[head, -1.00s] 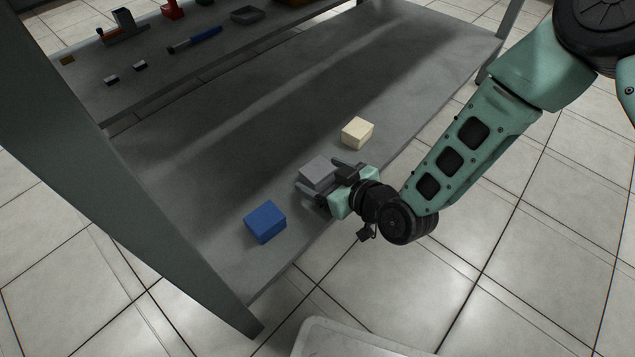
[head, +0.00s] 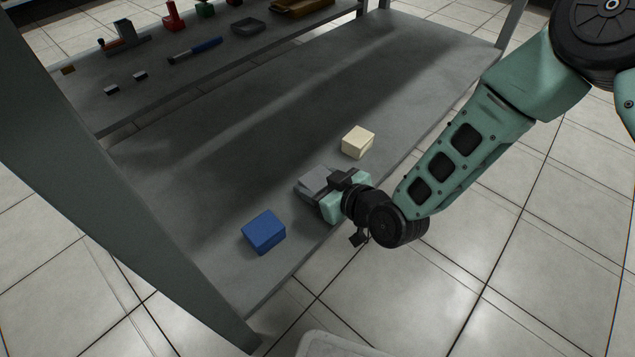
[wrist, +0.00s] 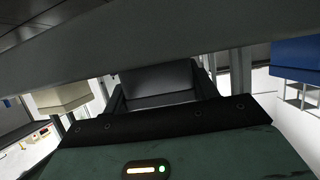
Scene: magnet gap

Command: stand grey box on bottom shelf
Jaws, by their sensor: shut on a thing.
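The grey box (head: 314,180) is on the bottom shelf (head: 210,200) near its front edge, between a blue box and a cream box in the head view. My gripper (head: 326,187) is shut on the grey box from the front side, with a finger on each side of it. In the wrist view the grey box (wrist: 158,80) fills the space between the dark fingers. Its underside and its contact with the shelf are hidden, so I cannot tell whether it rests on the shelf.
A blue box (head: 264,232) sits to the left and a cream box (head: 358,142) to the right of the grey box. A higher shelf (head: 75,100) holds tools and small parts. The bottom shelf behind the boxes is bare. A shelf post (head: 110,180) stands at left.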

